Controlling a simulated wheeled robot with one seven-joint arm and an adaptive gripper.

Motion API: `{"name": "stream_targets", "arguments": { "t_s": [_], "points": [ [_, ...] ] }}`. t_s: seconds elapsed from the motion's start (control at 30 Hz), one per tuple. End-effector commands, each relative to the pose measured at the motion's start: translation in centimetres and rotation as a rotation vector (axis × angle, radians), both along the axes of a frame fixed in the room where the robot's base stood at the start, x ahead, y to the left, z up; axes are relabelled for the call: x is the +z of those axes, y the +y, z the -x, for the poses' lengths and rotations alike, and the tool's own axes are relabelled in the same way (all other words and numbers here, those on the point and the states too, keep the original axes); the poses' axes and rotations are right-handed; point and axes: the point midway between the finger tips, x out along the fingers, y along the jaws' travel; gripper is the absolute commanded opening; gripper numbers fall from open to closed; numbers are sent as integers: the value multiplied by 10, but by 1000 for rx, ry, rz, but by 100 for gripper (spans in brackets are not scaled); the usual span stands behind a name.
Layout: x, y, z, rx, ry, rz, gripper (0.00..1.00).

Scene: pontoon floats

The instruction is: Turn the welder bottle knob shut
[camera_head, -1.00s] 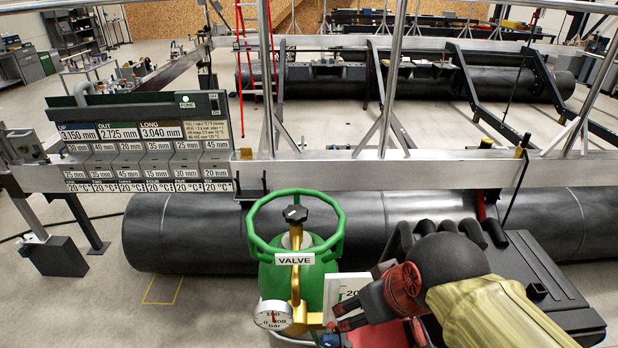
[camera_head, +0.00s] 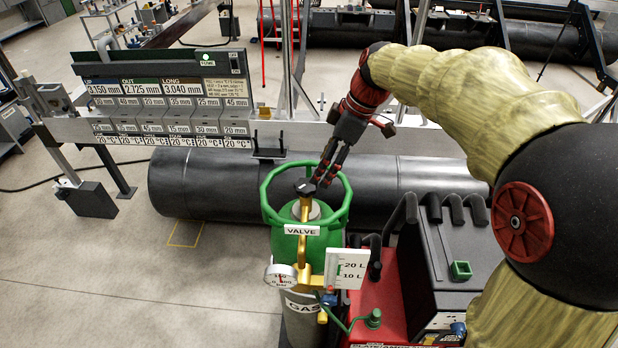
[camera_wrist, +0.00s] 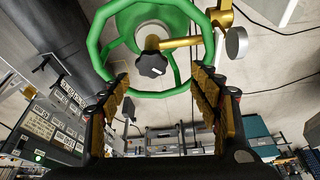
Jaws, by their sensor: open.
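The black welder bottle knob (camera_head: 305,188) sits on top of the brass valve, inside the green ring guard (camera_head: 345,200) of the gas bottle (camera_head: 300,316). The bottle stands upright. My gripper (camera_head: 324,178) is open and empty, just right of the knob and at the ring's upper edge. In the wrist view the knob (camera_wrist: 153,64) lies ahead, between the lines of the two open fingers (camera_wrist: 160,98) and beyond their tips. I see no contact with the knob.
A pressure gauge (camera_head: 281,275) and a white flow scale (camera_head: 346,268) are attached below the ring. A red and black welder (camera_head: 385,300) stands right of the bottle. A large dark pipe float (camera_head: 220,185) and a rail with a label board (camera_head: 165,95) lie behind.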

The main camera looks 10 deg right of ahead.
Motion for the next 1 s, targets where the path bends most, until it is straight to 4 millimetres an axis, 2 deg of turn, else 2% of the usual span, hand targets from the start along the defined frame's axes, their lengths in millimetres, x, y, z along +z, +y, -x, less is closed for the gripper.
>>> {"name": "stream_targets", "arguments": {
  "t_s": [0.1,0.2,0.37,0.73,1.0],
  "points": [
    [-6,4,-18,78,-6,-18,63],
    [-8,6,-24,111,-12,-24,63],
    [-19,12,-26,122,-11,-27,63],
    [-68,32,-29,121,-12,-26,63],
    [-80,36,-30,118,-14,-25,63]
  ]
}}
